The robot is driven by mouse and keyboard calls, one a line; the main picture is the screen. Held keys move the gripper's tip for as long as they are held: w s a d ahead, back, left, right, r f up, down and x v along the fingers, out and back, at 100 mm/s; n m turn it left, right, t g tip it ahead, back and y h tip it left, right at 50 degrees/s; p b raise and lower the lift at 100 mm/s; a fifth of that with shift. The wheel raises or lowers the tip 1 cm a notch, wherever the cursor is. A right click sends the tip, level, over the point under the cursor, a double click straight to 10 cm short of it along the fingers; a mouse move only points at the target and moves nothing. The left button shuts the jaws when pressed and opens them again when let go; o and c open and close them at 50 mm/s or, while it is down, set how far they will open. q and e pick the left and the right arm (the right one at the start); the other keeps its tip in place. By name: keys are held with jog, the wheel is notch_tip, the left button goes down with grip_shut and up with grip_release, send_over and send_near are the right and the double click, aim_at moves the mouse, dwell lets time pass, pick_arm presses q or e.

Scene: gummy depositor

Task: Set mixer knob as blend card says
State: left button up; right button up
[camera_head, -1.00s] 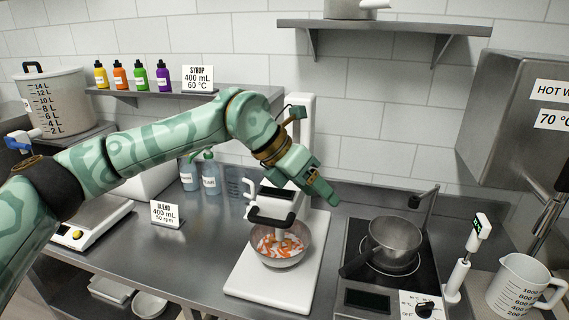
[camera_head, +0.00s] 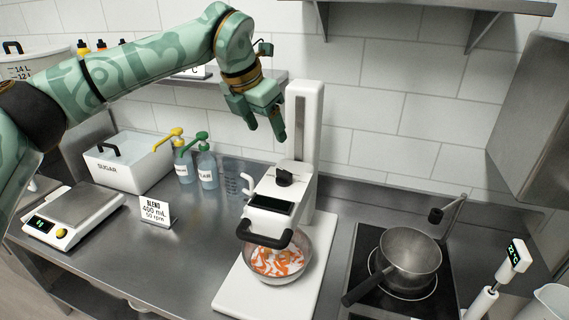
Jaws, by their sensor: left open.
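The mixer (camera_head: 272,213) is white, with a tall column at its back and a dark display on its sloped head. Its black knob (camera_head: 284,178) sits on top of the head, behind the display. The blend card (camera_head: 156,211) stands on the counter left of the mixer and reads "BLEND 400 mL 50 rpm". My left gripper (camera_head: 264,134) is open and empty, above and behind the knob, left of the column, with its fingers pointing down. It is apart from the mixer. My right gripper is out of view.
A bowl (camera_head: 281,273) with orange and white pieces sits under the mixer head. A pan (camera_head: 411,250) rests on the hob at right. Pump bottles (camera_head: 207,168), a sugar box (camera_head: 128,160) and a scale (camera_head: 72,215) stand at left. The front counter is clear.

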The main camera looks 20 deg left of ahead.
aim_at(284, 171)
pick_arm(q)
jog(key=x, duration=1.4)
jog(key=shift+d+p, duration=0.1)
jog(key=shift+p, duration=0.25)
jog(key=c, duration=1)
